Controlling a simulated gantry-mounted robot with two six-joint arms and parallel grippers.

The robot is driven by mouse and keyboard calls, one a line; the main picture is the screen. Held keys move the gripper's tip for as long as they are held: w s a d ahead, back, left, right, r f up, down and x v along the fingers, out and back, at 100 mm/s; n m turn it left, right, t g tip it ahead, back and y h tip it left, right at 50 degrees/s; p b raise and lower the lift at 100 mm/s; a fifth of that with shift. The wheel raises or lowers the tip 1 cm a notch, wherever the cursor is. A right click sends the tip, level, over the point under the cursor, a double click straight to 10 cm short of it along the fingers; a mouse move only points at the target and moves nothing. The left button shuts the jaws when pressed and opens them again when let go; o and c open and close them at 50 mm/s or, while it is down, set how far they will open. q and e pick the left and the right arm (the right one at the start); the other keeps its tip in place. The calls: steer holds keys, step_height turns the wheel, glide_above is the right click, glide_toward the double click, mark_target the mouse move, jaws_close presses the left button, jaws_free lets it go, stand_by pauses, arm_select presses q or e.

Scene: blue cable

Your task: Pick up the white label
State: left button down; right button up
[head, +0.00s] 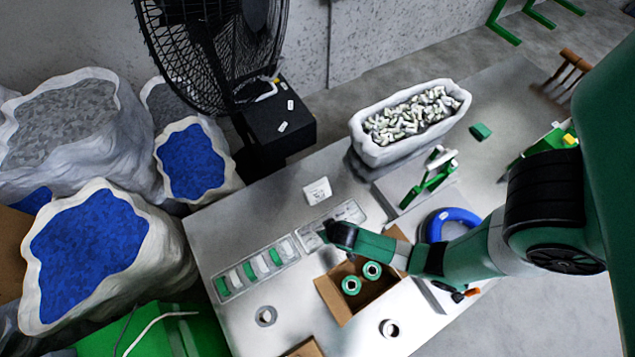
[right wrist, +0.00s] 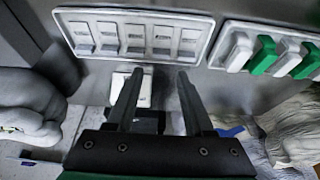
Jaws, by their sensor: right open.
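In the head view the white label (head: 317,190) is a small white piece lying on the metal table, behind the slotted tray. My right gripper (head: 322,233) is over that tray, to the front of the label. In the right wrist view a white piece that looks like the label (right wrist: 128,88) lies below and beside the left finger, partly hidden by it. My right gripper (right wrist: 160,73) is open and nothing is between its fingers. My left gripper is not in view.
A grey slotted tray (right wrist: 73,12) and a tray of green and white pieces (head: 294,246) lie close by. A cardboard box (head: 335,308) holds green rolls. A white sack (head: 358,138) of small parts stands behind. A blue cable coil (head: 452,212) lies right. The table left of the label is clear.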

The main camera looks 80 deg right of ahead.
steer(key=b, duration=0.5)
glide_above(318, 227)
steer(key=s+a, duration=0.2)
steer(key=s, duration=0.1)
steer(key=f, duration=0.5)
steer(key=shift+w+f, duration=0.1)
steer(key=shift+w, duration=0.15)
steer(key=shift+w+d+f, duration=0.2)
steer(key=shift+f, duration=0.1)
steer(key=b+x, duration=0.2)
steer(key=x, duration=0.3)
steer(key=shift+a+f, duration=0.15)
jaws_close()
